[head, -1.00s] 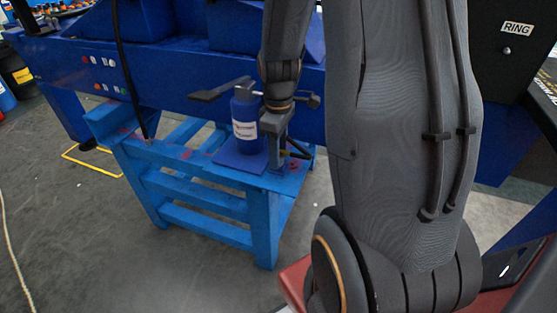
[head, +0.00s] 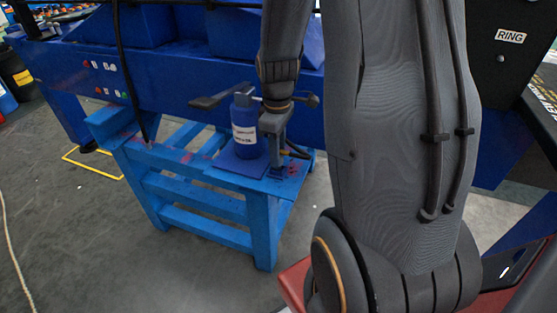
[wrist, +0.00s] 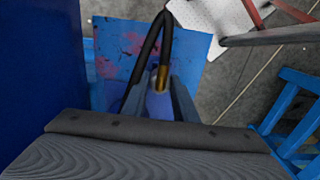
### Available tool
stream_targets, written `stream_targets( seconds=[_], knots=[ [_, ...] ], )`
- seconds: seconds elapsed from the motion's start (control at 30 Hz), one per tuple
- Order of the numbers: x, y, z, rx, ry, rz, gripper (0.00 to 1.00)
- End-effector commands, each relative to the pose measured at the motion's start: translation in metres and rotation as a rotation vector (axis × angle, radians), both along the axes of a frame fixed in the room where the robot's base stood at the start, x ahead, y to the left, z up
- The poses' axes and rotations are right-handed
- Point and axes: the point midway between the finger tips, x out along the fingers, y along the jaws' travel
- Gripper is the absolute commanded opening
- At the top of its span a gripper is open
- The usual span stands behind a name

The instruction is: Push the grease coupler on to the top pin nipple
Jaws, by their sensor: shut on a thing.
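My gripper (wrist: 158,94) is shut on the brass-coloured grease coupler (wrist: 161,77) in the wrist view. A black hose (wrist: 152,40) loops up from the coupler and bends back down to the left. In the head view my gripper (head: 277,150) points down over the blue stand (head: 200,198), close to the right of the blue grease pump (head: 244,130). The pump has a white label and a dark lever, and stands upright on a blue plate. A small brassy part shows beside the gripper there. I cannot make out the top pin nipple in either view.
A large blue beam (head: 180,85) with small red and white marks runs behind the stand. A black panel marked RING (head: 508,70) is at the upper right. Grey floor (head: 150,270) is open in front.

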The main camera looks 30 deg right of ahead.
Motion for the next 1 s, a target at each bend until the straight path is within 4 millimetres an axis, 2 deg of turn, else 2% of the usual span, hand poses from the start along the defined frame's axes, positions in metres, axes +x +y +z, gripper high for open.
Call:
stream_targets(
  seconds=[0.6, 1.0],
  knots=[
    [0.000, 0.000, 0.029, 0.000, 0.000, 0.000, 0.01],
    [0.000, 0.000, 0.029, 0.000, 0.000, 0.001, 0.01]
  ],
)
